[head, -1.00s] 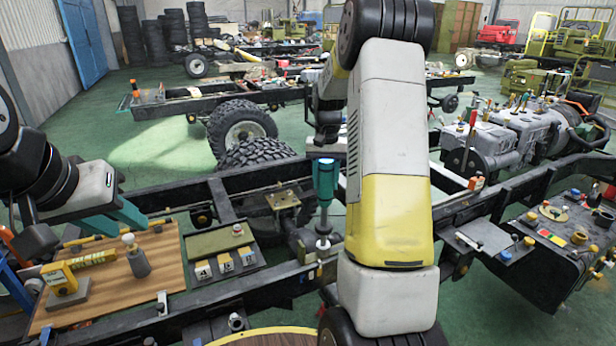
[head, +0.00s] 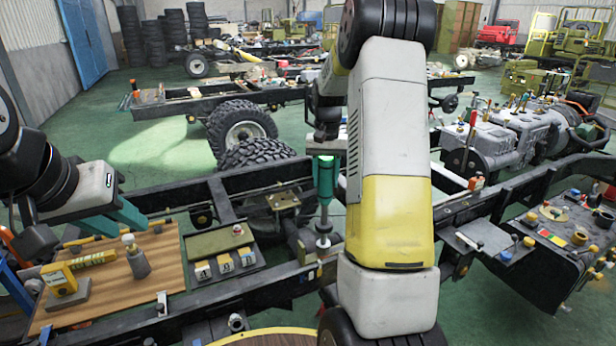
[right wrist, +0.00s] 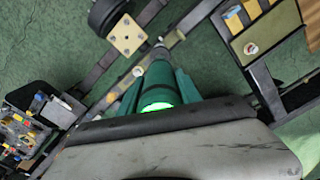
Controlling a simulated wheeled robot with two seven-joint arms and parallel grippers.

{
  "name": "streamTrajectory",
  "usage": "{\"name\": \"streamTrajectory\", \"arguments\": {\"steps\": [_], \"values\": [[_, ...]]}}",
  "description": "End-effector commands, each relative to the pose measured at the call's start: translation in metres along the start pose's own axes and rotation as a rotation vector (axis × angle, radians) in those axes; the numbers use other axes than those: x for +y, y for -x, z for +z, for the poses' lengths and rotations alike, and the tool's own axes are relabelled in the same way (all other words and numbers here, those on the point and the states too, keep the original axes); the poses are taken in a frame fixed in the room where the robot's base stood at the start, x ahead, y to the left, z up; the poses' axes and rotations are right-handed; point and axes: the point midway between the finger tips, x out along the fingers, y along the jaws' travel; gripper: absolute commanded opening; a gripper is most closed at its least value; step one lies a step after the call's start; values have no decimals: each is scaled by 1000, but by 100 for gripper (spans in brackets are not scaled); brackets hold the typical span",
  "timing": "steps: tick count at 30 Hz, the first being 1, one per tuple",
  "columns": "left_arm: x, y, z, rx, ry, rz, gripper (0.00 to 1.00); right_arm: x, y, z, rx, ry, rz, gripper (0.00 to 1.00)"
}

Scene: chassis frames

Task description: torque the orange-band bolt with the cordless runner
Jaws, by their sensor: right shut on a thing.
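The teal cordless runner (head: 324,182) stands nearly upright over the chassis rail, with a green glow near its top. My right gripper (right wrist: 158,85) is shut on it, one teal finger on each side of its body. The right wrist view shows the runner's green-lit end (right wrist: 157,105) close to the camera. The runner's lower end meets a grey fitting (head: 323,241) at the rail. I cannot make out an orange band there, nor whether the socket is seated on a bolt. My left gripper (head: 128,214) hangs above the wooden board; its finger gap is unclear.
The wooden board (head: 165,265) carries a yellow device (head: 60,280) and a grey, white-topped piece (head: 137,258). Beside it lies a tray (head: 213,243) with several numbered blocks. Black chassis rails (head: 480,200) cross the scene. My right arm hides much of the middle.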

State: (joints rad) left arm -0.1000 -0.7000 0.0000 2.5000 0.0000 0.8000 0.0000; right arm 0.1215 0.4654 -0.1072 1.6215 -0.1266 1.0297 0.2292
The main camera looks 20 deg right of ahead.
Motion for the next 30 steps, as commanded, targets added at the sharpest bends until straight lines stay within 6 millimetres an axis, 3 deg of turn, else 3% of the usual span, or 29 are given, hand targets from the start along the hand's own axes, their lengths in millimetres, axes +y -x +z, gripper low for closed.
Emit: {"name": "streamTrajectory", "arguments": {"steps": [13,26,30], "values": [[0,0,0,0,0,0,33,0,18,-2,7,0,-2,0],[0,0,0,0,0,0,33,0,23,-2,7,0,-2,0],[0,0,0,0,0,0,33,0,35,-2,10,0,-2,0]]}}
